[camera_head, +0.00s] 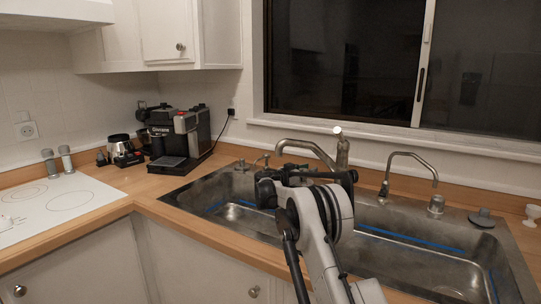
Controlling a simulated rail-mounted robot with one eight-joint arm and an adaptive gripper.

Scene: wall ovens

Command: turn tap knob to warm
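A large metal tap (311,147) arches over the back of the sink. At its right end is an upright metal body with a bright rounded top that looks like a knob (341,149); its base is hidden behind my arm. A second, thinner tap (410,155) stands to the right, with a short metal cylinder (436,205) beside it. I cannot tell which part is the tap knob of the task. My gripper (304,177) is above the sink, in front of the large tap in the picture. Its fingers are not clearly visible, and contact cannot be judged.
The metal sink (478,275) is set in a wooden counter (150,190). A coffee machine (182,137) and a white cooktop (60,205) are to the left. A window (345,60) is behind the taps. A small white cup (532,214) stands at the far right.

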